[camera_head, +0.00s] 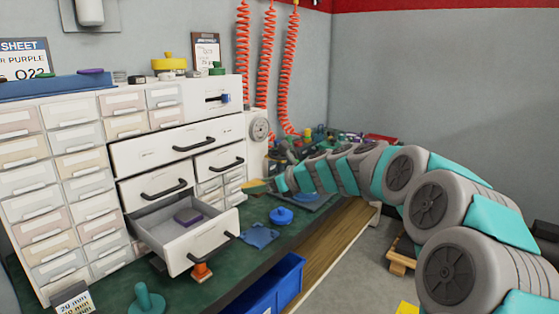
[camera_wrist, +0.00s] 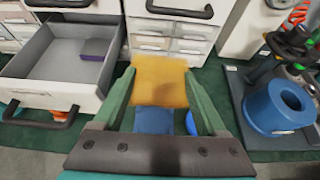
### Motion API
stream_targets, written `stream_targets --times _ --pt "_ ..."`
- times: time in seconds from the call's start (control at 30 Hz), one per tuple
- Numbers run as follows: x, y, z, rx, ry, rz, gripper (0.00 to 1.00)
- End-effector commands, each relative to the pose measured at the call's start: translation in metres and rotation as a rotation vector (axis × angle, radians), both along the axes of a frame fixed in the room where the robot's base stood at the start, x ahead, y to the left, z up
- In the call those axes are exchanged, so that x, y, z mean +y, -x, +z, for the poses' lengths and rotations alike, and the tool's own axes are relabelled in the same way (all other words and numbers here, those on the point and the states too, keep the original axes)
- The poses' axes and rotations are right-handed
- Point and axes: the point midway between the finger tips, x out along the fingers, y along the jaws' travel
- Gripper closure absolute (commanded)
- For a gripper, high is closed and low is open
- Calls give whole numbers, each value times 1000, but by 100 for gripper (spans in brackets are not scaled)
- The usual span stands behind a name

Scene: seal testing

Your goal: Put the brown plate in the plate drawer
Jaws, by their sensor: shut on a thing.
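My gripper (camera_wrist: 160,76) has green fingers and is shut on the brown plate (camera_wrist: 160,88), a flat orange-brown square held between the fingertips. In the head view my gripper (camera_head: 262,186) is over the green bench, to the right of the drawers, and only a sliver of the plate shows. An open drawer (camera_head: 205,249) is pulled out of the white cabinet; it also shows in the wrist view (camera_wrist: 40,92), left of my gripper. A purple block (camera_head: 187,215) lies inside it, and this block also shows in the wrist view (camera_wrist: 95,49).
A blue plate (camera_head: 260,236) and a blue round knobbed piece (camera_head: 281,216) lie on the bench right of the open drawer. A large blue ring (camera_wrist: 278,104) stands right of my gripper. A blue bin (camera_head: 262,290) is at the bench front. Other drawers are shut.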

Motion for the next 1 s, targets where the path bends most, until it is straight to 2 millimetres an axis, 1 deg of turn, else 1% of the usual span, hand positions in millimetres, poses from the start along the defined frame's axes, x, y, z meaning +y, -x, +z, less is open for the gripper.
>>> stream_targets --times 0.03,0.13,0.2,0.37,0.47,0.57,0.6,0.7,0.8,1.0 --pt "-1 0 16 -2 -1 -2 100" --pt "-1 0 30 -3 0 -1 100" --pt "-11 -7 18 -2 0 -55 100" --pt "-35 -20 11 -3 0 -180 100" --pt "-54 -28 3 -4 1 -272 100" --pt "-75 -33 -9 -1 1 -379 100" --pt "-86 -35 -14 -3 3 -430 100" --pt "-110 -35 -31 4 2 -554 100" --pt "-131 -33 -45 2 -1 -665 100" --pt "-157 -21 -67 3 -6 -823 100"
